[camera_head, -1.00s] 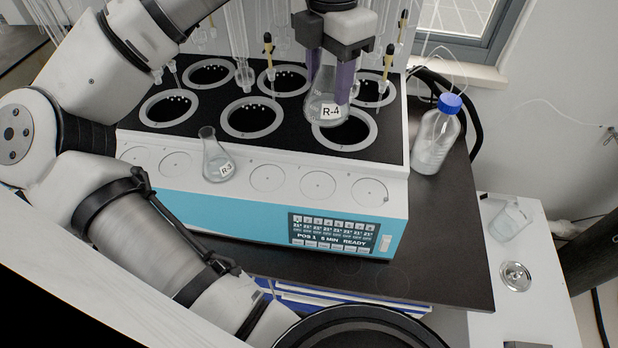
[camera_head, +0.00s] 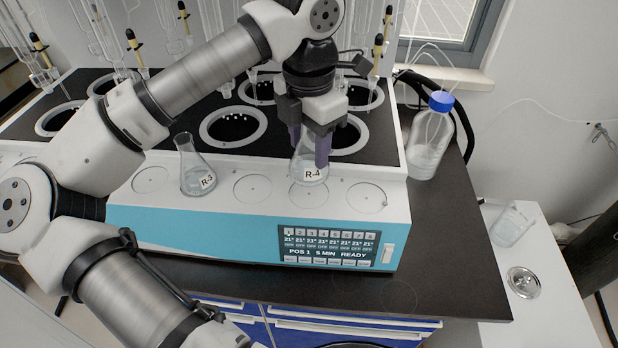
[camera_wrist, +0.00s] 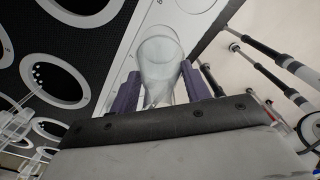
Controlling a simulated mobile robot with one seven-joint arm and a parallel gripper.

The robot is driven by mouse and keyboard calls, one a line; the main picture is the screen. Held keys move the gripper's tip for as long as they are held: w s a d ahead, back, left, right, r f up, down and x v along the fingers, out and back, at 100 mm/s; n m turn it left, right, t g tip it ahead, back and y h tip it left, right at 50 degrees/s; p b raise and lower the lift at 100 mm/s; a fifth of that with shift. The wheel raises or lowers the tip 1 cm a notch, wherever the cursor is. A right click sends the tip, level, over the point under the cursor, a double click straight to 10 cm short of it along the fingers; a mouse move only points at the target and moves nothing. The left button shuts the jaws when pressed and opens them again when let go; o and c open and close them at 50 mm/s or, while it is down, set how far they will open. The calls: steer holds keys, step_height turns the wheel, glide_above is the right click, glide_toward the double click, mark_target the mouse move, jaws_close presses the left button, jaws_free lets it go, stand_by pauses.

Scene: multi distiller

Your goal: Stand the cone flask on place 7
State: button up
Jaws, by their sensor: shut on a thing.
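The cone flask (camera_head: 311,172), clear glass and labelled R-4, is upright over the white front ledge (camera_head: 217,196) of the blue-fronted distiller. The place numbers on the ledge are not readable. My gripper (camera_head: 308,148) is shut on the flask, with its purple fingers on either side of it. In the wrist view, the flask (camera_wrist: 160,60) sits between the fingers of my gripper (camera_wrist: 162,90).
A second flask (camera_head: 193,168), labelled R-3, stands on the ledge to the left. An empty ring (camera_head: 252,189) lies between the flasks, and another (camera_head: 368,197) is at the right end. A blue-capped bottle (camera_head: 430,140) stands to the right. Open heating wells (camera_head: 233,127) lie behind the ledge.

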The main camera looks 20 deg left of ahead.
mark_target(309, 167)
steer(key=shift+f+b, duration=1.2)
steer(key=shift+f, duration=1.5)
steer(key=shift+f, duration=0.1)
steer(key=o, duration=1)
steer(key=shift+o, duration=0.2)
step_height(309, 167, up, 12)
steer(key=b, duration=0.1)
